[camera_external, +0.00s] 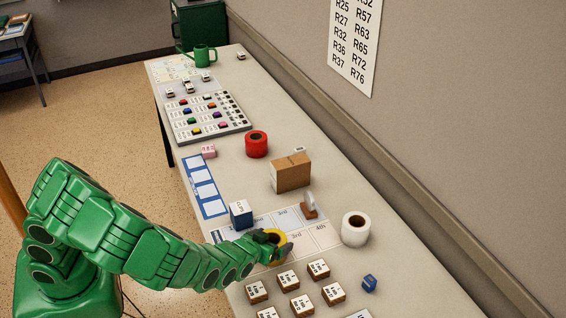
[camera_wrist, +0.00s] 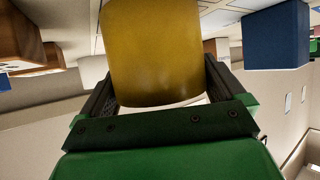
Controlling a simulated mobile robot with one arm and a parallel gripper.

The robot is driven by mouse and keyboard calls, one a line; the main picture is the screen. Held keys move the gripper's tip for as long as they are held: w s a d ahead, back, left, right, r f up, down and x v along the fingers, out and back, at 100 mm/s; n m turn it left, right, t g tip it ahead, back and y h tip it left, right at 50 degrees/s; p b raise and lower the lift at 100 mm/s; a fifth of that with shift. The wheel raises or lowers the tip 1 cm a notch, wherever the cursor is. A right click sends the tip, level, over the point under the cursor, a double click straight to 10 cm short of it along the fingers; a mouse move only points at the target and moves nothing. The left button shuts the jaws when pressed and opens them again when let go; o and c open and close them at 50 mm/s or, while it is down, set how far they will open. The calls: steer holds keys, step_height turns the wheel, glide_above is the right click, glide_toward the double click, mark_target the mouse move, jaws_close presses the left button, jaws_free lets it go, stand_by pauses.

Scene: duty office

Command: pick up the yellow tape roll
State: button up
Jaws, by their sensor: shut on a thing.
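The yellow tape roll (camera_external: 275,237) is at the end of my green arm in the external view, by the printed grid sheet on the table. My gripper (camera_external: 279,247) is shut on it. In the wrist view the yellow tape roll (camera_wrist: 155,50) fills the space between the two dark fingers of my gripper (camera_wrist: 157,85), one at each side of it. I cannot tell whether the roll touches the table or is slightly above it.
A dark blue box (camera_external: 241,214) stands close left of the roll. A white roll (camera_external: 355,229) is to the right, a stamp-like object (camera_external: 309,208) and a brown box (camera_external: 291,172) behind. Several wooden blocks (camera_external: 302,305) lie in front. A red roll (camera_external: 257,144) stands farther back.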

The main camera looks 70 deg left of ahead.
mark_target(272, 239)
steer(key=shift+r, duration=4.95)
